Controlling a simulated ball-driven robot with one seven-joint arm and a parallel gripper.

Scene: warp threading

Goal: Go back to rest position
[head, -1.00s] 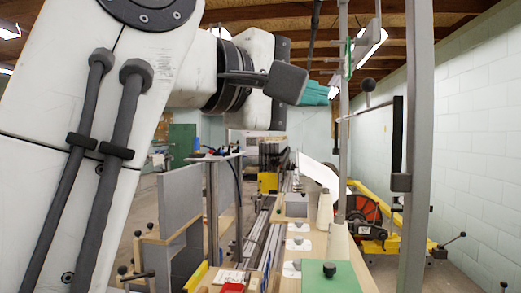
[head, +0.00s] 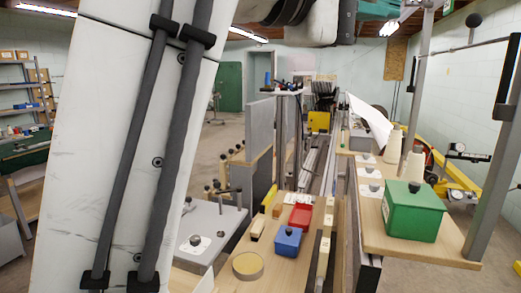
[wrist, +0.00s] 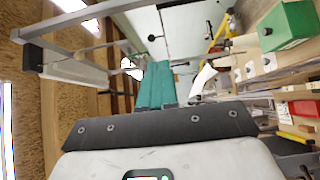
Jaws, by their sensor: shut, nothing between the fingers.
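My gripper (wrist: 155,84) has teal fingers pressed together with nothing between them in the wrist view. In the head view, only part of the teal gripper (head: 379,9) shows at the top edge, right of the middle. It is up in the air, well above the benches and touching nothing that I can see. My white arm fills the left-centre of the head view and hides what is behind it.
A green box (head: 410,210), white cones (head: 393,146) and a metal post (head: 494,180) stand at the right-hand bench. A blue bin (head: 288,240) and a red bin (head: 300,214) sit on the middle bench. A grey panel (head: 261,128) stands behind.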

